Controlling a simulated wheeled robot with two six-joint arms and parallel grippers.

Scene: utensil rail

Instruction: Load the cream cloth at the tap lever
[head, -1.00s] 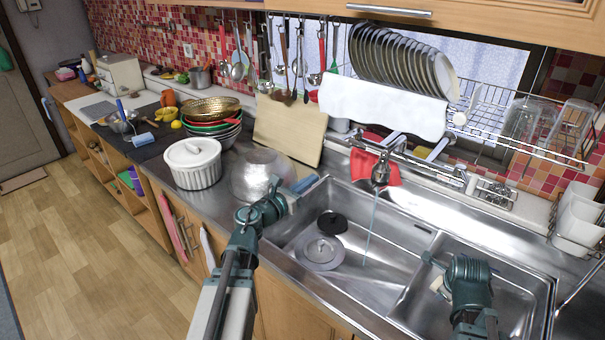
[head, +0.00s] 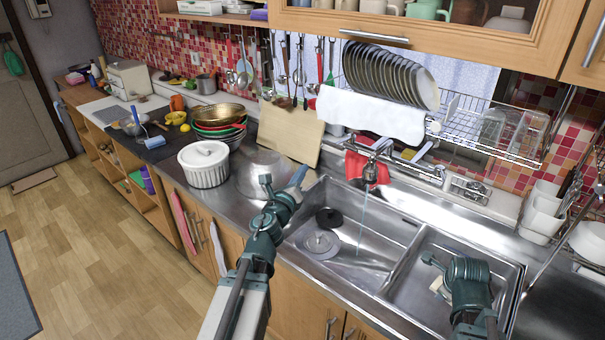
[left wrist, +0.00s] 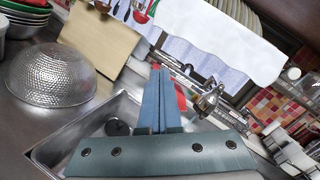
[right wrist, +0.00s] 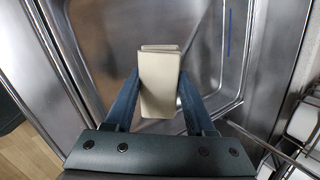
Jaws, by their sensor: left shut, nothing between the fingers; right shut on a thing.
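The cream cloth (right wrist: 160,85) is a small folded block gripped between the blue fingers of my right gripper (right wrist: 160,108) in the right wrist view. In the head view only a bit of the cloth (head: 438,284) shows beside that gripper, over the right sink basin. The tap (head: 372,170) stands behind the sink, and a thin stream of water falls from it. It also shows in the left wrist view (left wrist: 210,99). Its lever is too small to make out.
The sink (head: 345,240) has a drain strainer and black plug in its left basin. The dish rack (head: 480,130) with a white towel (head: 370,113) hangs above the tap.

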